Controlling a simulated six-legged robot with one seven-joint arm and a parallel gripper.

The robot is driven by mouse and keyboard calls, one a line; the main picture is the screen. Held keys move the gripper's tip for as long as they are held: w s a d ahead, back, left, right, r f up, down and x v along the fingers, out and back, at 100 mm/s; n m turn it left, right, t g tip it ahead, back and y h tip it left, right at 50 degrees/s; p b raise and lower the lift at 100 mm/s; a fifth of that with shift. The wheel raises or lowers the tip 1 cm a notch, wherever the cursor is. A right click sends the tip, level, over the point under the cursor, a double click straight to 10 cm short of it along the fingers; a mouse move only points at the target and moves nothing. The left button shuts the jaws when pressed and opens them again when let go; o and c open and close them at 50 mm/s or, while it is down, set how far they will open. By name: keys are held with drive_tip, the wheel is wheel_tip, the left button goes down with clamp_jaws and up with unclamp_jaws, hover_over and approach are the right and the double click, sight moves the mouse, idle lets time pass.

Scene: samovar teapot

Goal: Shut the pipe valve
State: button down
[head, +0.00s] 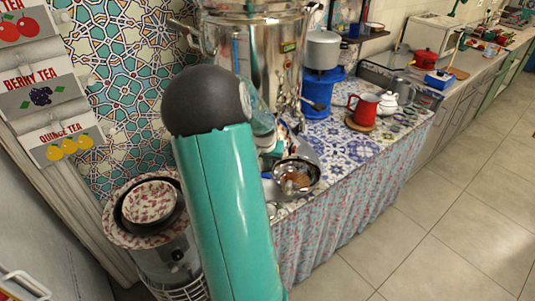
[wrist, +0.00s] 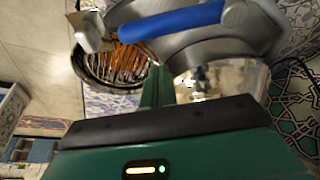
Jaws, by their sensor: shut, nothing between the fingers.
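A blue lever handle (wrist: 172,22), which looks like the pipe valve's handle, runs across the top of the wrist view. Its left end is near a small pale metal block (wrist: 92,28). My gripper (wrist: 156,85) is shut and empty, its green finger just below the lever in the picture. I cannot tell if it touches the lever. In the head view the large silver samovar (head: 262,60) stands at the back of the counter. My teal arm hides part of it and most of my gripper, and I cannot make out the valve clearly there.
A metal bowl (head: 297,177) sits near the counter's front edge. A red mug (head: 364,108), a white teapot (head: 387,103) and a grey pot (head: 322,50) stand to the right. A patterned bowl (head: 152,202) is at left. The tiled floor (head: 440,215) is clear.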

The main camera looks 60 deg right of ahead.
drive_tip(key=a, duration=0.3)
drive_tip(key=shift+s+a+r, duration=0.15)
drive_tip(key=shift+s+a, duration=0.05)
drive_tip(key=shift+s, duration=0.05)
drive_tip(key=shift+a, duration=0.15)
drive_tip(key=shift+s+m, duration=0.1)
drive_tip(key=shift+m, duration=0.2)
